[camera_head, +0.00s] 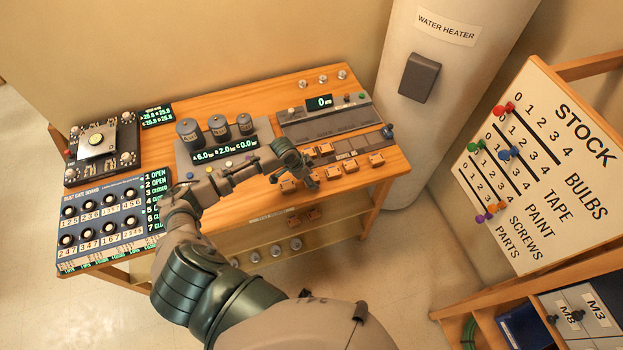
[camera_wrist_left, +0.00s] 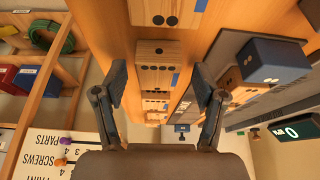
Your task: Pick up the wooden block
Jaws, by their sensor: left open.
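Several small wooden blocks lie in rows at the right end of the wooden bench, among them a block (camera_head: 376,159) at the far right and a block (camera_head: 288,186) left of my left gripper (camera_head: 304,177). My left gripper is open and empty over the blocks. In the left wrist view, a pale wooden block (camera_wrist_left: 157,51) with dark dots shows between the spread fingers (camera_wrist_left: 159,85), with another block (camera_wrist_left: 168,13) beyond it. I cannot tell which block the task means, or how far the fingers are above them. My right gripper is out of view.
The bench (camera_head: 215,105) also holds three dark cylinders (camera_head: 218,126), a knob panel (camera_head: 103,218) and a grey scale-like unit (camera_head: 325,117) with a display. A water heater (camera_head: 425,110) stands behind its right end. A stock board (camera_head: 540,165) is at the right.

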